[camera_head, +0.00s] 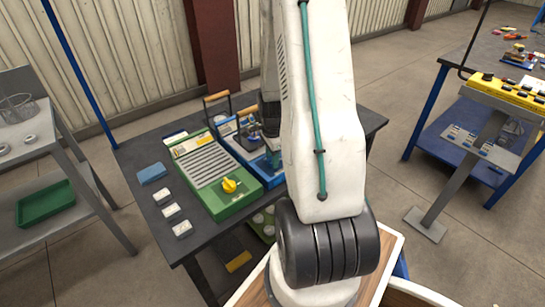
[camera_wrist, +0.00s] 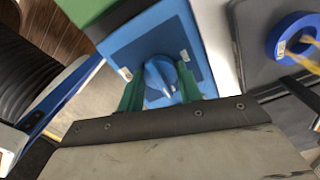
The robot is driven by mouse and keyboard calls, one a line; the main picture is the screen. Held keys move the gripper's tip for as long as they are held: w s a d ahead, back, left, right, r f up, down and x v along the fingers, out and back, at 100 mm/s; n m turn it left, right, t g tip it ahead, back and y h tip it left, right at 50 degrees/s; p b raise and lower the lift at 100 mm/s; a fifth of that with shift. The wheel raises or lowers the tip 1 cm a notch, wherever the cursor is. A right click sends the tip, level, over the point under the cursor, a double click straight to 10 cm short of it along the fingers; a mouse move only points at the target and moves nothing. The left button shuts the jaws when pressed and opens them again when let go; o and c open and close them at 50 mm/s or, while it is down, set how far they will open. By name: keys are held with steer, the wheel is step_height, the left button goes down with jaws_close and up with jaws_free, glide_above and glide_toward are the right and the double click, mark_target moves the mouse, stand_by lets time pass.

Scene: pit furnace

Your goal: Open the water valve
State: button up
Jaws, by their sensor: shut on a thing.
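The water valve is a round blue knob with a raised grip (camera_wrist: 160,80) on the dark blue panel of a blue unit (camera_wrist: 128,50) in the wrist view. The green fingers of my gripper (camera_wrist: 160,92) stand on either side of the knob and are closed on it. In the head view the blue unit (camera_head: 228,128) lies on the dark table beside a green unit, partly covered by my arm. The knob and fingertips are hidden there behind my arm.
The green unit (camera_head: 193,205) with a yellow knob (camera_head: 230,185) stands left of the blue unit. White blocks (camera_head: 171,211) and a blue block (camera_head: 152,173) lie on the table's left. A grey shelf (camera_head: 60,130) is further left. A yellow control box (camera_head: 510,88) stands at right.

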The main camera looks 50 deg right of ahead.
steer(key=o, duration=1)
steer(key=shift+r, duration=0.1)
step_height(320, 180, up, 8)
steer(key=shift+f, duration=0.15)
steer(key=shift+n, duration=0.3)
steer(key=s+a+r+n, duration=0.4)
steer(key=a+r+n, duration=0.3)
steer(key=a, duration=0.3)
steer(key=s+a+r+n+t, duration=0.1)
steer(key=s+a+r+n, duration=0.4)
steer(key=a+r+n, duration=0.3)
steer(key=s+a+r+n, duration=0.4)
steer(key=a+r+n, duration=0.4)
steer(key=a, duration=0.4)
steer(key=shift+s+a+r, duration=0.15)
steer(key=shift+s+r, duration=0.05)
steer(key=shift+r, duration=0.05)
